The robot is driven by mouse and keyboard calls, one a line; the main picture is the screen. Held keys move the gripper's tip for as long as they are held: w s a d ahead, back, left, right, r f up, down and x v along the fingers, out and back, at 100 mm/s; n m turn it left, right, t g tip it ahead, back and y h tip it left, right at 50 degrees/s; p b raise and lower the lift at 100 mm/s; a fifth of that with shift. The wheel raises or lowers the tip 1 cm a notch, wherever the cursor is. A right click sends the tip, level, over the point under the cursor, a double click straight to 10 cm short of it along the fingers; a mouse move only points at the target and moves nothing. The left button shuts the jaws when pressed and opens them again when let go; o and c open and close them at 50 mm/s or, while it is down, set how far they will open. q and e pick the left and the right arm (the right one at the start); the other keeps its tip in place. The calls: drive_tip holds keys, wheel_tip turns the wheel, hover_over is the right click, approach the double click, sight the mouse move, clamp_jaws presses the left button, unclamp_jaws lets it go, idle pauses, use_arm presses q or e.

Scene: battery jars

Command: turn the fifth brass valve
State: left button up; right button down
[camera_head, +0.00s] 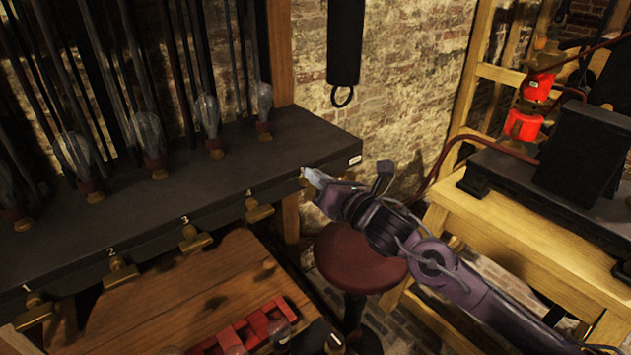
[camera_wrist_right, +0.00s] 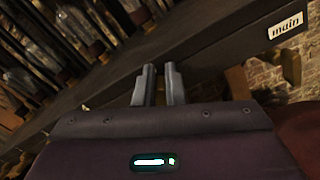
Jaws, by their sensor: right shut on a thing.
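Brass valves line the front edge of a dark shelf in the head view: valve one (camera_head: 35,312), valve two (camera_head: 120,272), valve three (camera_head: 194,238) and valve four (camera_head: 258,210), each under its number. The fifth valve (camera_head: 304,173) is a small brass bit at the fingertips, mostly hidden by my right gripper (camera_head: 313,177). My right gripper is shut on it, reaching in from the right. In the right wrist view the two grey fingers (camera_wrist_right: 160,85) stand close together against the dark shelf front; the valve itself cannot be made out there. My left gripper is not in view.
A round red stool (camera_head: 350,262) stands below my right arm. A wooden table (camera_head: 200,290) with a red rack (camera_head: 245,325) is at lower left; a wooden bench (camera_head: 520,230) is at right.

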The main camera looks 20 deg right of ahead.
drive_tip(key=m, duration=0.4)
drive_tip(key=d+f+m, duration=0.1)
drive_tip(key=m, duration=0.3)
drive_tip(key=f+m, duration=0.1)
drive_tip(key=m, duration=0.3)
drive_tip(key=shift+w+d+f, duration=0.1)
drive_tip(key=shift+w+d, duration=0.1)
drive_tip(key=shift+w, duration=0.05)
drive_tip(key=shift+m, duration=0.3)
drive_tip(key=c, duration=1.5)
unclamp_jaws()
drive_tip(key=shift+s, duration=0.1)
